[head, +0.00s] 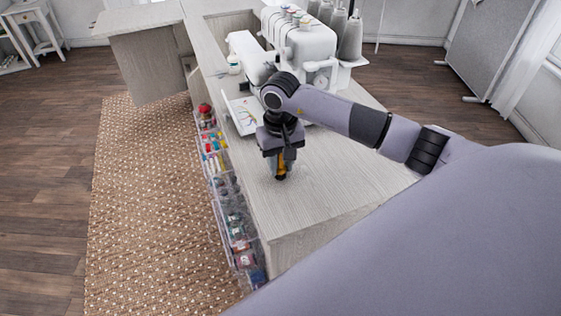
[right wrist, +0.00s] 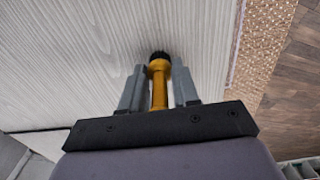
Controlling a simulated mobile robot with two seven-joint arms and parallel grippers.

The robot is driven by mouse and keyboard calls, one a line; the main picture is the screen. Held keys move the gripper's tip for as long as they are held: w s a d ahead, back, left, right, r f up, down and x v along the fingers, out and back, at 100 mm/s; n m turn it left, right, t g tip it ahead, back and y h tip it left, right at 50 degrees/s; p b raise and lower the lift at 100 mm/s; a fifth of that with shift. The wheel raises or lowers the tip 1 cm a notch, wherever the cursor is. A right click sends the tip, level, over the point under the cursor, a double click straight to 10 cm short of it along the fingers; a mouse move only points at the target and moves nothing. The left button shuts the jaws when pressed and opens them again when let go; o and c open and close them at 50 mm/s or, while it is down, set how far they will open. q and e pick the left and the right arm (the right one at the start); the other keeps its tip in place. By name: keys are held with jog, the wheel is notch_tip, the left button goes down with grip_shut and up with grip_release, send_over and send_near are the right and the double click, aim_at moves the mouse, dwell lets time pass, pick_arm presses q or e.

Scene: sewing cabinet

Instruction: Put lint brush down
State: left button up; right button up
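The lint brush (right wrist: 159,85) has a yellow-orange handle and a dark bristle tip. My right gripper (right wrist: 160,78) is shut on it, with one grey finger on each side of its wide collar in the right wrist view. In the head view the right gripper (head: 281,160) points down over the grey wooden cabinet top (head: 335,190), and the brush (head: 282,168) shows between its fingers. The brush is upright with its dark end down, at or just above the top; I cannot tell if it touches. My left gripper is not in view.
A white sewing machine (head: 300,38) with grey thread cones (head: 351,38) stands behind my gripper. A white tray (head: 243,116) lies beside it. Clear bins (head: 232,215) of sewing supplies line the cabinet's left side. The top in front and right is clear.

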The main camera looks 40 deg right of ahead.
jog(key=o, duration=0.4)
jog(key=shift+c, duration=0.2)
jog(key=shift+r, duration=0.1)
notch_tip(320, 180, up, 12)
jog(key=shift+r, duration=0.1)
